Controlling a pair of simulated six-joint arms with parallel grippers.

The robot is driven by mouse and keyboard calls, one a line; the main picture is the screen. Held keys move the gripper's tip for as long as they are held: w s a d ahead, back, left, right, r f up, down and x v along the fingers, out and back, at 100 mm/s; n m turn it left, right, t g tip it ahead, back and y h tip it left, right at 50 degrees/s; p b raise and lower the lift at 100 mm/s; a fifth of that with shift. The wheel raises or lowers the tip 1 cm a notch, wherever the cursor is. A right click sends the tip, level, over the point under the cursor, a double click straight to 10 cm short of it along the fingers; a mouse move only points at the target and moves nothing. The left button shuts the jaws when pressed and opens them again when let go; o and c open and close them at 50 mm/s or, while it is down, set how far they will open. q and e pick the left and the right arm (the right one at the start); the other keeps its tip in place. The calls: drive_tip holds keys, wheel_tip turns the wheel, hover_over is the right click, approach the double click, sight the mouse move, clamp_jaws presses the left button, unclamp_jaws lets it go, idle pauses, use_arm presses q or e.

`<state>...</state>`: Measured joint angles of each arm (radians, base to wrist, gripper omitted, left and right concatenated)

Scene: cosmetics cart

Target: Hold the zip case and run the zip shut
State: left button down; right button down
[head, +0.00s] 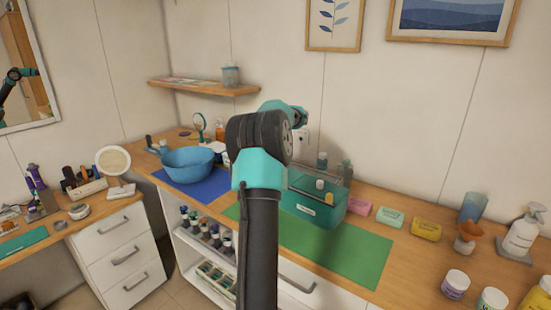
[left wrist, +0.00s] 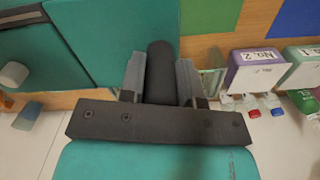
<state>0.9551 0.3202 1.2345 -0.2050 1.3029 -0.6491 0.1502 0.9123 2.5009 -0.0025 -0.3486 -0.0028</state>
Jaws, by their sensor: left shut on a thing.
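My left gripper (left wrist: 160,75) shows in the left wrist view, its two grey fingers closed on the sides of a dark cylindrical thing (left wrist: 162,68). Large teal panels (left wrist: 125,35) with a dark strip between them lie to the left of the fingers; I cannot tell whether they belong to the case. In the head view a teal open-topped case (head: 305,208) with bottles in it stands on the green mat, partly hidden by my arm. No zip or zip pull can be made out. No gripper fingers show in the head view, and my right gripper is not identifiable.
The green mat (head: 350,252) has bare room in front of the case. A blue bowl (head: 188,162) sits on a blue mat (head: 205,188) at the left. Soap boxes (head: 390,217) and jars line the right. Small bottles (head: 215,238) stand on the shelf below.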

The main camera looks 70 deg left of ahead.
use_arm(q)
drive_tip(key=shift+f, duration=3.85)
use_arm(e)
drive_tip(key=w+a+r+t+y, duration=0.1)
drive_tip(key=w+a+r+t, duration=0.1)
drive_tip(key=w+a+r, duration=0.45)
drive_tip(key=w+a+r+t+y, duration=0.1)
drive_tip(key=w+a+t+y, duration=0.15)
drive_tip(key=a, duration=0.75)
drive_tip(key=w+a+r+t+y, duration=0.1)
drive_tip(key=w+a+r, duration=0.3)
drive_tip(key=w+a, duration=0.3)
drive_tip(key=s+a+r+g+y, duration=0.1)
drive_tip(key=s+a+r+y, duration=0.2)
drive_tip(key=a+r, duration=0.4)
drive_tip(key=s+a+r+g+y, duration=0.2)
drive_tip(key=a+r, duration=0.5)
drive_tip(key=a, duration=1.4)
drive_tip(key=s+a+r+n+g+y, duration=0.1)
drive_tip(key=s+a+r+y, duration=0.3)
drive_tip(key=a, duration=1)
wheel_tip(320, 180, up, 4)
drive_tip(key=shift+s+a+f+g+y, duration=0.2)
drive_tip(key=shift+s+g+y, duration=0.15)
drive_tip(key=shift+s+g, duration=0.5)
